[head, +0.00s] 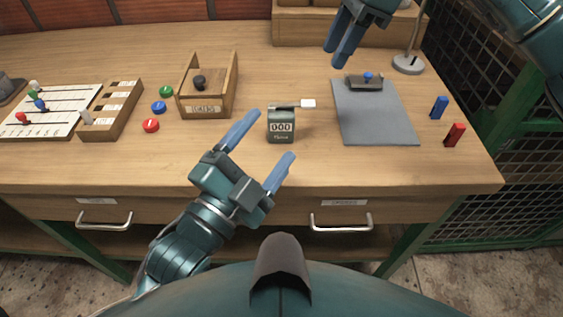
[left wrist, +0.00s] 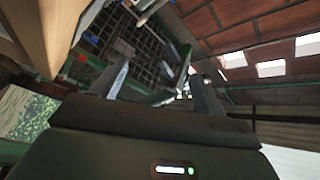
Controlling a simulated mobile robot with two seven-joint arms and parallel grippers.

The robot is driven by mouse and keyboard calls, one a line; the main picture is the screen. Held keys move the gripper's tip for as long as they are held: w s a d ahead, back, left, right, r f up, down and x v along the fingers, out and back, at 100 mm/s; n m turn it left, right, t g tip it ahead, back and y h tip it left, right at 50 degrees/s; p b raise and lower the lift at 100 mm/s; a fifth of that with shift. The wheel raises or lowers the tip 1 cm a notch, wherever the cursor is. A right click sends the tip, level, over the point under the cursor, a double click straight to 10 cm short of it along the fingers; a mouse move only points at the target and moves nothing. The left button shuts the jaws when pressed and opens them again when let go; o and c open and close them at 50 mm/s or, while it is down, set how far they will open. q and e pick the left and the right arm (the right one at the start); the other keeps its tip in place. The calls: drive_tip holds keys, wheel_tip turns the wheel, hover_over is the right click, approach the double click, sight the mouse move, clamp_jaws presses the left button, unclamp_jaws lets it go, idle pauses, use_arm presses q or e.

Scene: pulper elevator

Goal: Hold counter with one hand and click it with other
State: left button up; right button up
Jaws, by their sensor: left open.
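The counter (head: 281,139) is a small grey-green box standing upright on the desk, its display reading 000.
A wooden box (head: 222,99) with a dark knob stands left of the counter. A lamp base (head: 408,65) stands behind.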

sight(281, 120)
use_arm(q)
drive_tip(key=d+f+m+g+y, duration=0.3)
drive_tip(key=d+m, duration=0.5)
drive_tip(key=m, duration=0.4)
drive_tip(key=a+f+m+t+y, duration=0.1)
drive_tip(key=a+m+t+y, duration=0.3)
drive_tip(key=a+m+y, duration=0.3)
drive_tip(key=shift+n+y, duration=0.5)
drive_tip(key=shift+y, duration=0.1)
drive_tip(key=w, duration=0.4)
drive_tip(key=w+d, duration=0.1)
drive_tip(key=w, duration=0.8)
drive_tip(key=shift+d+f, duration=0.15)
drive_tip(key=shift+d, duration=0.05)
drive_tip(key=c, duration=1.1)
use_arm(e)
clamp_jaws()
